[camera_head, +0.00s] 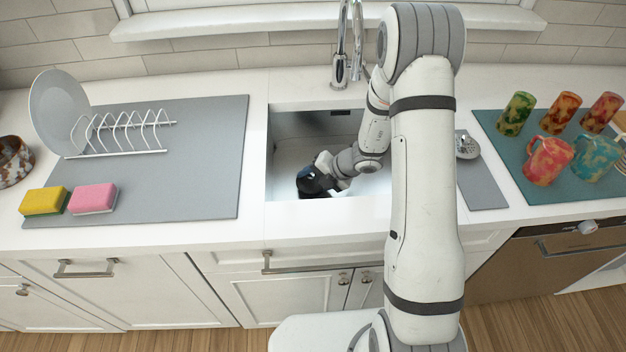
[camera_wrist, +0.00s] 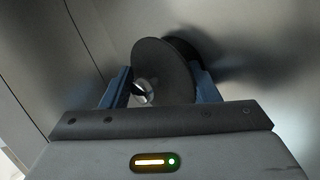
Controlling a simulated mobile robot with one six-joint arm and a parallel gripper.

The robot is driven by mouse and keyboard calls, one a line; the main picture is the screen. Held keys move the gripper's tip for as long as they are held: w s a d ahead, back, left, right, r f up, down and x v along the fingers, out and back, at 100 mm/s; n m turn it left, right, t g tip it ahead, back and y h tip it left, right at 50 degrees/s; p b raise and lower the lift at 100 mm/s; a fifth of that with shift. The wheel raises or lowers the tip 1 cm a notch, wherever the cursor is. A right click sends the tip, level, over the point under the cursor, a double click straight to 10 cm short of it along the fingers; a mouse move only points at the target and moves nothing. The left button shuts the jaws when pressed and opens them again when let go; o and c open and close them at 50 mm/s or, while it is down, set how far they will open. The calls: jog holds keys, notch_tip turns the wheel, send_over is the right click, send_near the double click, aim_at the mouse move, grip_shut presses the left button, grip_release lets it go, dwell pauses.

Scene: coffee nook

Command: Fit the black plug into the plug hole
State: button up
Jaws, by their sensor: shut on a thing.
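In the wrist view my gripper (camera_wrist: 163,88) is shut on the black plug (camera_wrist: 160,65), a round dark disc with a small shiny metal part on its face. The disc stands tilted between the two blue fingers. In the head view my gripper (camera_head: 312,190) is down inside the sink (camera_head: 285,160), near its front left part. The plug is hard to make out there against the dark gripper. The plug hole is not visible in either view. I cannot tell whether the plug touches the sink floor.
The faucet (camera_head: 341,65) rises behind the sink. A grey mat (camera_head: 215,150) with a dish rack (camera_head: 125,135), a plate (camera_head: 58,108) and two sponges (camera_head: 93,198) lies left. A metal strainer-like item (camera_head: 466,145) and several mugs (camera_head: 548,160) are right. Sink walls surround my gripper.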

jog(key=o, duration=1.1)
jog(key=shift+s+f, duration=0.2)
jog(key=shift+o, duration=0.2)
jog(key=shift+s+f, duration=0.1)
jog(key=shift+f, duration=0.05)
jog(key=shift+c, duration=0.4)
jog(key=shift+d, duration=0.1)
jog(key=shift+o, duration=0.4)
jog(key=v, duration=0.6)
jog(key=shift+w+d+r+p, duration=0.15)
jog(key=shift+w+r+p, duration=0.05)
jog(key=shift+r+p, duration=0.2)
jog(key=shift+v, duration=0.75)
jog(key=shift+w+r, duration=0.1)
